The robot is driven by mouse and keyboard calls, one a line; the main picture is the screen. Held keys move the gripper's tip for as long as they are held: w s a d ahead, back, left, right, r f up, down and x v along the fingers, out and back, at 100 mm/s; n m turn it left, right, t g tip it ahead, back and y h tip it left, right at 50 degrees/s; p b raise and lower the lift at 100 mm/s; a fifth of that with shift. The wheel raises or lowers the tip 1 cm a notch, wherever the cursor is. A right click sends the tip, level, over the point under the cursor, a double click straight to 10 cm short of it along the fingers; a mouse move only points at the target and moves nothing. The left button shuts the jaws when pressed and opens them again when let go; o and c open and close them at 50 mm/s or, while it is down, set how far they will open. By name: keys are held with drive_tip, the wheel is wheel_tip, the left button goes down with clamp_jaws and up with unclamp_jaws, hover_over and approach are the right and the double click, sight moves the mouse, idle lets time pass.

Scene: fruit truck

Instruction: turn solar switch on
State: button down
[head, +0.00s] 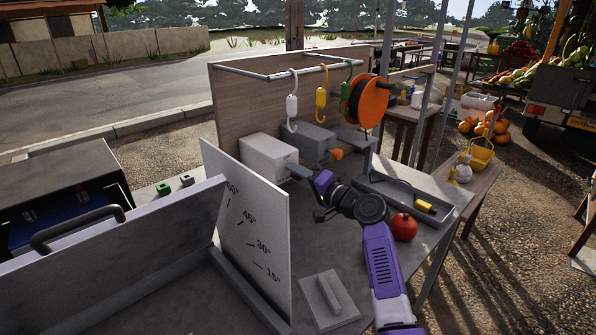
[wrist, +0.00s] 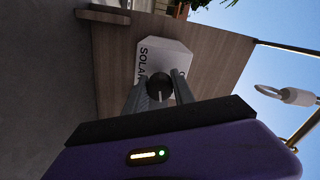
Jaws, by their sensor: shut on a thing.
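The solar switch box is a light grey box (head: 266,152) on the workbench against the wooden back panel. In the wrist view the box (wrist: 172,56) shows the letters "SOLA" along its face, the rest being cut off or hidden. A round black knob (wrist: 159,84) with a pale line stands on that face. My gripper (wrist: 160,92) has its two grey fingers on either side of the knob and is shut on it. In the head view my gripper (head: 303,172) reaches the box's right face, and the knob is hidden there.
A darker grey box (head: 312,140) with an orange knob (head: 337,154) stands close right. Hooks and an orange cable reel (head: 371,103) hang above. A grey tray (head: 415,200) and a red round fruit (head: 404,227) lie right. A white angle board (head: 245,220) stands left.

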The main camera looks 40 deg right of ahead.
drive_tip(key=shift+d+m+p, duration=0.1)
drive_tip(key=shift+m+p, duration=0.5)
drive_tip(key=shift+m, duration=0.7)
drive_tip(key=shift+f, duration=0.1)
drive_tip(key=c, duration=1.1)
unclamp_jaws()
drive_tip(key=shift+o, duration=0.2)
drive_tip(key=shift+s, duration=0.15)
drive_tip(key=s, duration=0.7)
drive_tip(key=shift+s+b, duration=0.3)
drive_tip(key=shift+b, duration=0.05)
drive_tip(key=shift+d, duration=0.15)
